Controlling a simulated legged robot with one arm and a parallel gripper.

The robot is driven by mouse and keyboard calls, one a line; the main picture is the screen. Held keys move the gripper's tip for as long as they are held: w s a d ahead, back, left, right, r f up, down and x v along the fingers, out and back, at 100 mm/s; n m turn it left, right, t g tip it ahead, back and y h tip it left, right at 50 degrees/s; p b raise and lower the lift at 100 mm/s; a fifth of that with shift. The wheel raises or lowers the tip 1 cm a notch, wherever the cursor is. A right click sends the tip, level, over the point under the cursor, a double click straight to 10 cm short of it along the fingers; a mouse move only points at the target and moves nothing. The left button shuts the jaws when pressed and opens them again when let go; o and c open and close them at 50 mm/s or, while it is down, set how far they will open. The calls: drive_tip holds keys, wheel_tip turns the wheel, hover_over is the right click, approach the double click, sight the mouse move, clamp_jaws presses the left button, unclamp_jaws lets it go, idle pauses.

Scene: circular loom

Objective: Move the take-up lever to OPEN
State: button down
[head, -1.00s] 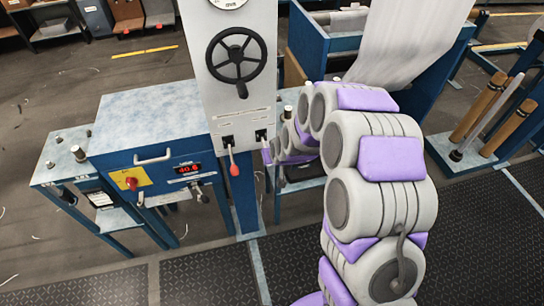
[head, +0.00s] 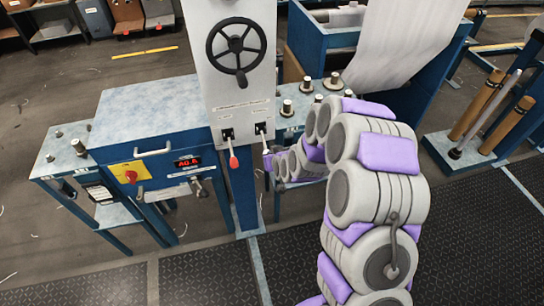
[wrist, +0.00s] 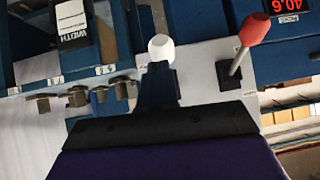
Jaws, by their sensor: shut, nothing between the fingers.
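Two levers stand side by side on the white panel (head: 228,105) below the handwheel. One has a red knob (head: 234,162) and hangs downward; the red knob also shows in the wrist view (wrist: 253,30). The other is a pale lever (head: 264,141) to its right, also pointing down; its white knob shows in the wrist view (wrist: 160,47). I cannot read the lever labels, so which is the take-up lever is unclear. My gripper (head: 267,161) is shut and empty, close to the pale lever's end. In the wrist view its dark fingers (wrist: 157,88) sit just below the white knob; contact is unclear.
A black handwheel (head: 236,45) is above the levers. A blue cabinet (head: 155,165) with a red display and red switch stands left. Metal posts (head: 287,107) and a blue frame with pale fabric (head: 400,40) are right of the panel. Dark mats cover the front floor.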

drive_tip(key=shift+w+f, duration=0.1)
drive_tip(key=shift+f, duration=0.95)
drive_tip(key=shift+f, duration=0.1)
